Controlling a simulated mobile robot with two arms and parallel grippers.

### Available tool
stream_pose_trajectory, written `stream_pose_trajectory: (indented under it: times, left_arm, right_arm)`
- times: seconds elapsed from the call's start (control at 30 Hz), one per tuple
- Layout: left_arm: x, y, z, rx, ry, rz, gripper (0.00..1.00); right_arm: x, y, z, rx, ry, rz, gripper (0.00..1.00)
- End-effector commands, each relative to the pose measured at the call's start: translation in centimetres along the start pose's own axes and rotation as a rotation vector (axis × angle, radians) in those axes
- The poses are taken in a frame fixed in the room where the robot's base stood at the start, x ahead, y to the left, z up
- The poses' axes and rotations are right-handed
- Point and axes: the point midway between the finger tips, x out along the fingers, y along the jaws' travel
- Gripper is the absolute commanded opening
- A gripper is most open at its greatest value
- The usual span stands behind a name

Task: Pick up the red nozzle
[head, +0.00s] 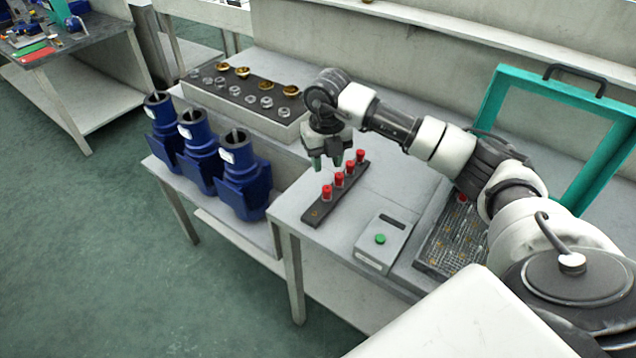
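Several red nozzles stand upright in a row on a dark rack (318,211) on the grey table. The nearest red nozzle (326,192) is towards the rack's front end; others follow behind it, the second nozzle (339,179), the third nozzle (350,167) and the farthest nozzle (360,156). An empty spot shows at the rack's front end. My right gripper (327,162) points down above and just left of the row, with a gap between its fingers and nothing visible in it. I cannot tell its exact height over the rack. My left gripper is out of view.
Blue pump bodies (240,175) stand left of the rack. A tray (285,126) of metal and brass parts lies behind. A box with a green button (380,239), a mesh tray (440,257) and a teal frame (590,170) are to the right.

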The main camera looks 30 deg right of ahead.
Motion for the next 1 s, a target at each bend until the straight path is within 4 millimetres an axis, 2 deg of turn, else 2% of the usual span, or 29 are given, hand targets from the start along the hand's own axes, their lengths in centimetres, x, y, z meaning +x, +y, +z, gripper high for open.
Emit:
stream_pose_trajectory:
  times: [0.1,0.2,0.3,0.43,0.6,0.7,1.0]
  left_arm:
    - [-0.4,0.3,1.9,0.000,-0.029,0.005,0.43]
    - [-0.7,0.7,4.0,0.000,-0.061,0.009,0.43]
    - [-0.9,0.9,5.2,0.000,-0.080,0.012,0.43]
    - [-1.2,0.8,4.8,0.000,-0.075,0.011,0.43]
    - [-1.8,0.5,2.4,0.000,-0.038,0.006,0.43]
    - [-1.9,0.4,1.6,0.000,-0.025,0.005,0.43]
    - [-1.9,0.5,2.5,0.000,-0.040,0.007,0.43]
  right_arm:
    - [2.1,0.1,-0.2,-0.001,0.005,0.001,0.37]
    - [3.5,0.1,-0.1,-0.002,0.003,0.004,0.37]
    - [4.3,0.2,-0.1,-0.004,0.003,0.004,0.37]
    - [5.2,0.2,-0.2,-0.004,0.004,0.005,0.37]
    - [7.9,0.2,-0.4,-0.004,0.005,0.005,0.37]
    - [9.1,0.2,-0.4,-0.004,0.003,0.006,0.37]
    - [9.7,0.2,-0.3,-0.005,0.000,0.006,0.37]
